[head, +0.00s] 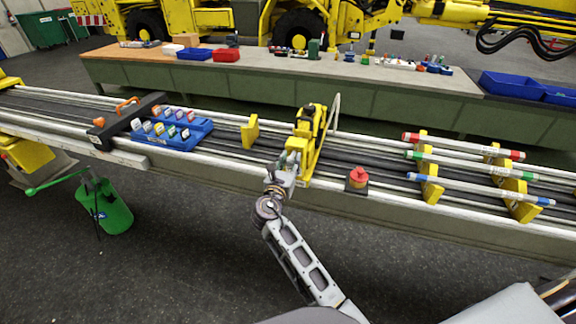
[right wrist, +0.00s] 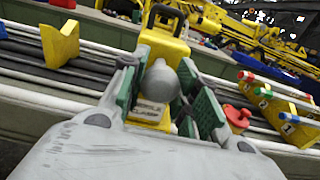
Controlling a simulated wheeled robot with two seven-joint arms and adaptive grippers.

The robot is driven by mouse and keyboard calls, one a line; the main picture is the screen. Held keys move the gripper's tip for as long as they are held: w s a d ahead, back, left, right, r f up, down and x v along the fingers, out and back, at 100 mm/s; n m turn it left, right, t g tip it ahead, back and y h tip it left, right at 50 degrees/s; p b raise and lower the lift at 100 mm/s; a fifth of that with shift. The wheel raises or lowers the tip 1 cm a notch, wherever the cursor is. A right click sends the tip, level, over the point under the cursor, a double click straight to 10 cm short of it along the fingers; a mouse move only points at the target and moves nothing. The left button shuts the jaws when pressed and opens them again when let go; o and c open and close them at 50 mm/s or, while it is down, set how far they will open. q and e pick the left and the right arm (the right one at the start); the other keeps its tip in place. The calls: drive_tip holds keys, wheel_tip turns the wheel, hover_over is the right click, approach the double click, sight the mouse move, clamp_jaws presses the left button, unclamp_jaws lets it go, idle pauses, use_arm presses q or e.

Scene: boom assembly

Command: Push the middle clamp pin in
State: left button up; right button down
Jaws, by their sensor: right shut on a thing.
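The yellow clamp (head: 311,130) stands on the boom rails in the middle of the head view. It also shows in the right wrist view (right wrist: 165,45). My right gripper (head: 289,166) is at the near side of the clamp. In the right wrist view, its green-padded fingers (right wrist: 160,95) are shut on a grey rounded knob, the clamp pin (right wrist: 160,79), in front of the clamp's labelled yellow block. How deep the pin sits in the clamp is hidden. My left gripper is not in view.
A red button (head: 357,178) sits right of the clamp. Rods with red, green and blue ends (head: 480,190) rest in yellow holders (head: 430,184) farther right. A yellow block (head: 250,131) and a blue tray (head: 180,137) of small parts lie left. A workbench (head: 270,66) stands behind.

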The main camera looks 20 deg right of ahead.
drive_tip(key=shift+x, duration=0.9)
drive_tip(key=shift+s+r, duration=0.1)
drive_tip(key=c, duration=1.3)
unclamp_jaws()
drive_tip(key=shift+o, duration=1.3)
drive_tip(key=shift+w+d, duration=0.1)
drive_tip(key=shift+w, duration=0.1)
drive_tip(key=shift+s, duration=0.15)
drive_tip(key=shift+v, duration=3.75)
